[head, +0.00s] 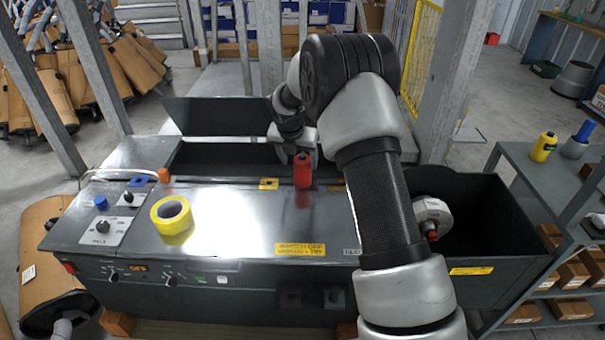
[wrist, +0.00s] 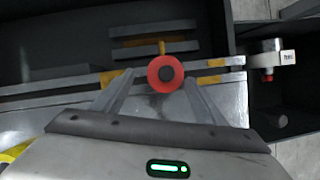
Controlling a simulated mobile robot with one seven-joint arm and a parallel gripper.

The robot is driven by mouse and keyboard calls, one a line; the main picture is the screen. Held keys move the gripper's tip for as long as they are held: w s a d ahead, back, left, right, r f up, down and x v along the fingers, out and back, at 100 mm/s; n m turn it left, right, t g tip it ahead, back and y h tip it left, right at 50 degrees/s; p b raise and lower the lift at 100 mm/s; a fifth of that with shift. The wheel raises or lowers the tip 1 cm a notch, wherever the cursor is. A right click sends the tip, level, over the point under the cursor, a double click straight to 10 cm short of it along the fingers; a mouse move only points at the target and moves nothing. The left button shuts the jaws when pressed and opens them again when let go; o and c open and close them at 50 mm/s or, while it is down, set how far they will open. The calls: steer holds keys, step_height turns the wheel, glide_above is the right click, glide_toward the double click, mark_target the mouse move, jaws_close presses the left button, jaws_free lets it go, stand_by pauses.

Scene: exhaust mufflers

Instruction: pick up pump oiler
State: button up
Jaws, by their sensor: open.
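A red cylindrical container with a dark top, which looks like the pump oiler (head: 303,172), stands upright on the grey metal bench top near its back edge. In the wrist view the red container (wrist: 155,81) shows from above as a red ring with a dark centre, between and slightly beyond the two fingertips. My gripper (head: 301,152) is at the container's upper end in the head view, partly hidden by my arm. In the wrist view my gripper (wrist: 158,90) is open, one finger on each side of the container. Contact cannot be told.
A yellow tape roll (head: 172,216) and a control panel (head: 104,227) are on the bench's left. Open dark bins lie behind and right. A grey canister (head: 432,215) sits in the right bin. A yellow bottle (head: 543,147) stands on the right shelf.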

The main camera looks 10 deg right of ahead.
steer(key=x, duration=0.2)
steer(key=b+x, duration=0.1)
steer(key=x, duration=0.1)
steer(key=shift+s+d+f, duration=0.15)
steer(key=shift+d+f, duration=0.05)
steer(key=shift+d, duration=0.05)
steer(key=shift+w+d+f+b, duration=0.1)
steer(key=shift+w+f+b, duration=0.15)
steer(key=shift+f+b, duration=0.1)
steer(key=shift+c, duration=0.5)
steer(key=shift+r, duration=0.2)
steer(key=c, duration=1.2)
